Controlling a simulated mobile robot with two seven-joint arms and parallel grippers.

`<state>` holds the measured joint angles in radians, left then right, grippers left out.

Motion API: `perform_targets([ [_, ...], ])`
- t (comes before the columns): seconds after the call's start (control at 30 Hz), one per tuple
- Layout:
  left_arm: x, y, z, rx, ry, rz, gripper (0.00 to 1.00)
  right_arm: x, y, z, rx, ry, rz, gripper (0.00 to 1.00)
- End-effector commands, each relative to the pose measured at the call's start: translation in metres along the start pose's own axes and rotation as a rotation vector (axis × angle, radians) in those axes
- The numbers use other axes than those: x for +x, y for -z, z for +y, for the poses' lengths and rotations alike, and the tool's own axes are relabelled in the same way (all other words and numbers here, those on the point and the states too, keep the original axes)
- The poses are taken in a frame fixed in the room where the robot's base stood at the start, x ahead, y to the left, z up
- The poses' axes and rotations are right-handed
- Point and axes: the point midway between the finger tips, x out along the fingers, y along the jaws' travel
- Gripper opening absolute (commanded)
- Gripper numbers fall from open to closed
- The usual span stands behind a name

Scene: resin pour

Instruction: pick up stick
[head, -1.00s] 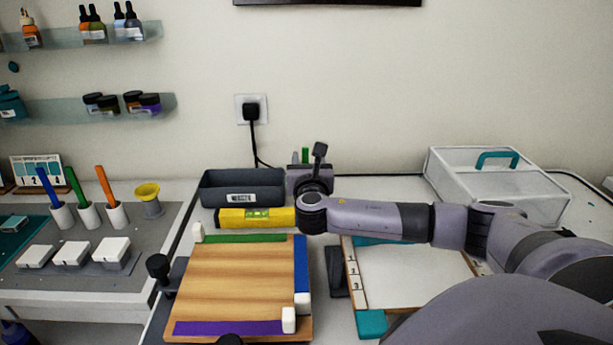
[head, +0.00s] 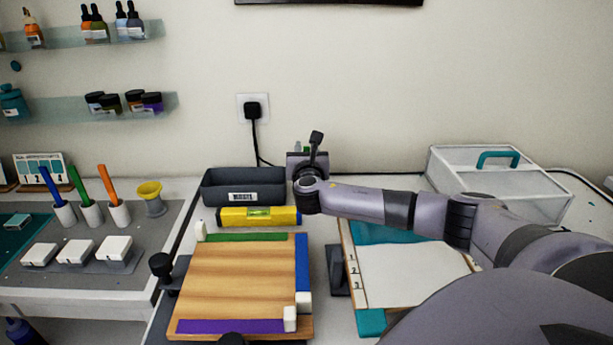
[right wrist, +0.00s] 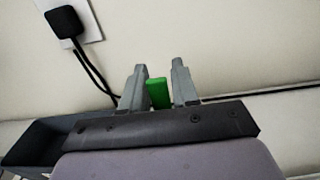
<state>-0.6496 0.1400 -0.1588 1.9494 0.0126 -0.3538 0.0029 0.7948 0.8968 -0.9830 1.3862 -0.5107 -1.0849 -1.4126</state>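A green stick (right wrist: 158,93) stands between the two fingers of my right gripper (right wrist: 158,85) in the right wrist view. It nearly fills the gap, but I cannot tell whether both fingers press on it. In the head view the right gripper (head: 304,158) is near the wall, behind the yellow level, and mostly hides the stick. Blue (head: 50,186), green (head: 77,185) and orange (head: 107,184) sticks stand in small white holders at the left. My left gripper is not in view.
A dark tray (head: 220,191) sits just left of the right gripper, with a yellow level (head: 232,218) in front. A wooden board (head: 240,280) with coloured edges lies nearer. A white case (head: 520,195) stands at the right. A plug and cable (head: 253,112) hang on the wall.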

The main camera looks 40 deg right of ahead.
Motion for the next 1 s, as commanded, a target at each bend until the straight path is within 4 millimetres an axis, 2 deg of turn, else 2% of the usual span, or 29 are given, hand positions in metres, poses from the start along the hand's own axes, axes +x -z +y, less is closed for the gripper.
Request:
perform_targets([
  [0.03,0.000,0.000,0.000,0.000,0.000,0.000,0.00,0.000,0.000,0.000,0.000,0.000,0.000,0.12],
  [0.07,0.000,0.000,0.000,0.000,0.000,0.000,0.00,0.000,0.000,0.000,0.000,0.000,0.000,0.02],
  [0.1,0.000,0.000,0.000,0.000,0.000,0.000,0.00,0.000,0.000,0.000,0.000,0.000,0.000,0.00],
  [0.47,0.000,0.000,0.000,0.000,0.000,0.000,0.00,0.000,-0.001,0.000,0.000,0.001,-0.001,0.00],
  [0.63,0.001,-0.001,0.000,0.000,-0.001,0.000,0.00,0.000,-0.010,0.000,0.002,0.001,-0.002,0.00],
  [0.77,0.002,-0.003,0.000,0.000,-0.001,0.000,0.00,0.000,-0.028,0.000,0.003,0.001,-0.003,0.00],
  [1.0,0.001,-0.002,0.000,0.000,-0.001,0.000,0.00,0.000,-0.087,0.000,0.006,-0.001,-0.005,0.00],
])
